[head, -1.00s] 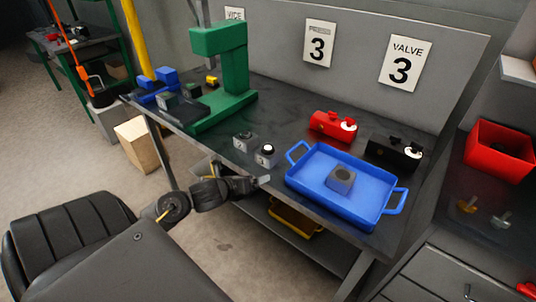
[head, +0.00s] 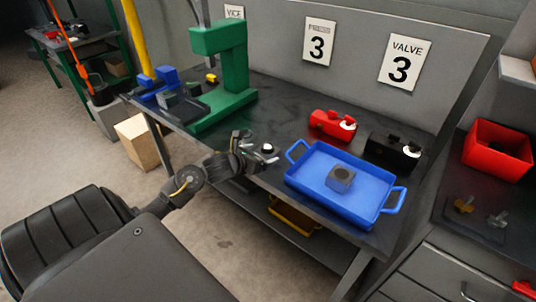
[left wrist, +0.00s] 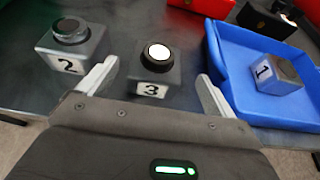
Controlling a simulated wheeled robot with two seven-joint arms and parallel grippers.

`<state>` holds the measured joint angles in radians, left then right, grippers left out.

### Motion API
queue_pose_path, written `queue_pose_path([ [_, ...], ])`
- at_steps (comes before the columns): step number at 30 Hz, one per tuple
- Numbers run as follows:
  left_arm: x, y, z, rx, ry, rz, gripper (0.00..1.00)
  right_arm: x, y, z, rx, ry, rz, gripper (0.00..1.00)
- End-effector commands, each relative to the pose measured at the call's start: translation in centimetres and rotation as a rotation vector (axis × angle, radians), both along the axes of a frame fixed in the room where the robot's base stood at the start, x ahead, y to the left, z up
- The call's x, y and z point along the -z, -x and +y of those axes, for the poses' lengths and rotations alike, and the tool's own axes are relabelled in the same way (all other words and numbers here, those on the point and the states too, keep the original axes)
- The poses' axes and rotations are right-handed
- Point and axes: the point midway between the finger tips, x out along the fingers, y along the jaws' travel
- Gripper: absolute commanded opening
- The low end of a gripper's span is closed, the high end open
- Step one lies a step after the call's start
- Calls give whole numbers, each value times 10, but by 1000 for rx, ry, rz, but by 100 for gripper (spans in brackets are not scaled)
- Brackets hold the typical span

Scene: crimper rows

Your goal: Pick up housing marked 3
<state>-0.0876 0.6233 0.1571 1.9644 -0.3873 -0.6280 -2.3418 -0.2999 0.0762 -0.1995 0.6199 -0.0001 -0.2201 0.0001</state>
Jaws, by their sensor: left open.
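The housing marked 3 (left wrist: 155,72) is a grey block with a black ring and a white round top. It stands upright on the bench in the left wrist view, between the two fingers of my left gripper (left wrist: 155,85) and slightly beyond their tips. In the head view my left gripper (head: 258,150) is at the bench's front edge and largely covers this housing; its white top (head: 268,149) shows. My left gripper is open and empty. The housing marked 2 (left wrist: 72,43) stands just left of the left finger. My right gripper is not in view.
A blue tray (head: 310,194) with the housing marked 1 (head: 340,179) in it is close on the right. Red (head: 331,124) and black (head: 393,152) fixtures stand behind it. A green press (head: 222,75) stands at the left. Bare bench lies behind the housings.

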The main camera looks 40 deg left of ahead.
Motion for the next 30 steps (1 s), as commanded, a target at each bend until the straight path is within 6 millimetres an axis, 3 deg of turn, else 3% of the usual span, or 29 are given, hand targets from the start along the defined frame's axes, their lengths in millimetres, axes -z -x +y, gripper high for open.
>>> queue_pose_path([
  [4,0,-6,1,-1,3,0,91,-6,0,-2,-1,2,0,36],
  [9,4,-29,4,-3,6,0,91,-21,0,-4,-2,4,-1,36],
  [14,13,-45,5,-1,3,0,91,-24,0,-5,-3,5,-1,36],
  [23,17,-49,5,1,0,1,91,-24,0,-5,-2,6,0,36],
  [30,17,-49,5,0,0,1,61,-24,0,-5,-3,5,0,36],
])
